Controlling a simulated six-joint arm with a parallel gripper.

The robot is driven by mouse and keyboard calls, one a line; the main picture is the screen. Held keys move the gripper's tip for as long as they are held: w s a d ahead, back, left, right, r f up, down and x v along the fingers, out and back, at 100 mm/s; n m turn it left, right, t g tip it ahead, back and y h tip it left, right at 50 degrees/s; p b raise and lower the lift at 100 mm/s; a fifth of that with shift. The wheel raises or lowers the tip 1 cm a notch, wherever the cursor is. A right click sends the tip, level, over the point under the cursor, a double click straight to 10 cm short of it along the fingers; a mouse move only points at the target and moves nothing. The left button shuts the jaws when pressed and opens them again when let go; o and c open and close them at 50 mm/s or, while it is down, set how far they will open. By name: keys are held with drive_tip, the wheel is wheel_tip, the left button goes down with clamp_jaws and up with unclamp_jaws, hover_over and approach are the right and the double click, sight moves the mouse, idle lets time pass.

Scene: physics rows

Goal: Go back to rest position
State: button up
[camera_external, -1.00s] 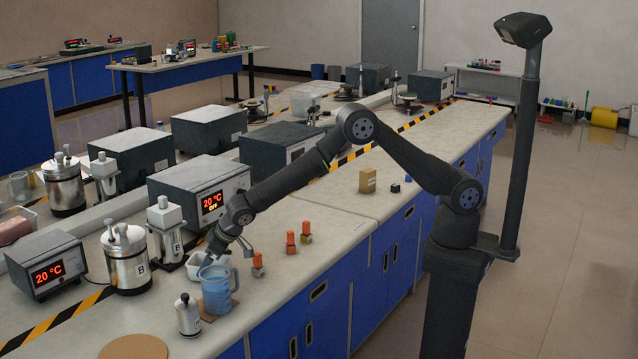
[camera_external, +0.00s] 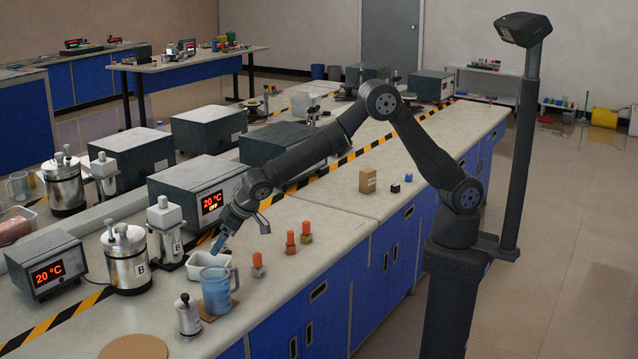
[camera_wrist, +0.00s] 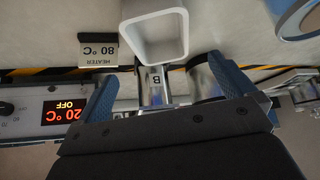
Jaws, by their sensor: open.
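My gripper (camera_external: 216,244) is open and empty. It hangs above the bench, just over the small white open tray (camera_external: 193,270). Its blue fingers stand apart in the wrist view (camera_wrist: 165,88). The white tray also shows in the wrist view (camera_wrist: 182,35), just beyond the fingers, with an empty-looking inside. My arm is bent and reaches left across the bench from its base at the right.
A blue jug (camera_external: 217,290) stands close to the tray, with a small silver bottle (camera_external: 188,315) nearby. Canister B (camera_external: 128,265), heaters (camera_external: 200,190) and orange-topped pieces (camera_external: 291,243) surround the area. A cork mat (camera_external: 133,347) lies in front. The bench's right end is mostly clear.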

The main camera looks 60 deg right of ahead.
drive_tip(key=shift+f, duration=0.1)
drive_tip(key=x, duration=1.1)
drive_tip(key=shift+w+f, duration=0.25)
drive_tip(key=shift+f, duration=0.05)
drive_tip(key=shift+r, duration=1.2)
